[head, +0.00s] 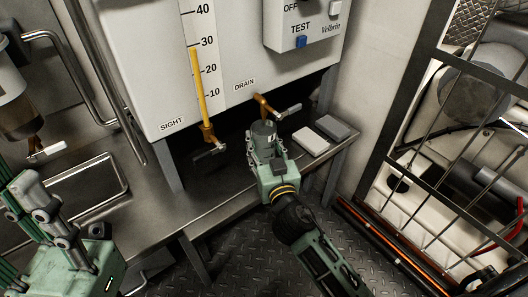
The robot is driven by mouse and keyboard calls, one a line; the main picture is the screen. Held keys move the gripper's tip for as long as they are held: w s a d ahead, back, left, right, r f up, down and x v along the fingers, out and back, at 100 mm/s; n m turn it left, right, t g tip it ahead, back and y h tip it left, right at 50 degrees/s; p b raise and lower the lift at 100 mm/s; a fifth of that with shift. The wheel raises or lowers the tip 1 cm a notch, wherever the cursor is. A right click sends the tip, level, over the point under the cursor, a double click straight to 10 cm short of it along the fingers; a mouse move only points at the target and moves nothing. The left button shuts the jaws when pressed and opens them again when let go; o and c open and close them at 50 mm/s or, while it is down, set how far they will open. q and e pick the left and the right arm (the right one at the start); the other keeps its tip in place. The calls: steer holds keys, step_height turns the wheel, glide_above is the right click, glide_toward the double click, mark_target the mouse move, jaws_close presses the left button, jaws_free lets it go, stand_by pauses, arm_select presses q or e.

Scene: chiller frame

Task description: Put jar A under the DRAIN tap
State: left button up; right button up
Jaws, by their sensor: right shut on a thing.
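The DRAIN tap (263,104) is a brass spout with a grey lever, at the lower edge of the white panel under its DRAIN label. My right gripper (265,155) reaches up from below and is shut on a grey, see-through jar (264,129). The jar is upright over the metal shelf, close below the DRAIN tap in the picture. I cannot tell the exact gap between them, or whether the jar touches the shelf. No letter is readable on the jar.
The SIGHT tap (208,135) hangs left of the jar, below a yellow gauge column. A light block (310,141) and a dark block (333,127) lie right of the jar on the shelf (188,205). A metal cage (450,150) stands at the right.

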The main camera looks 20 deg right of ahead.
steer(key=shift+f, duration=0.8)
steer(key=shift+r, duration=0.1)
steer(key=o, duration=1.1)
steer(key=shift+o, duration=0.2)
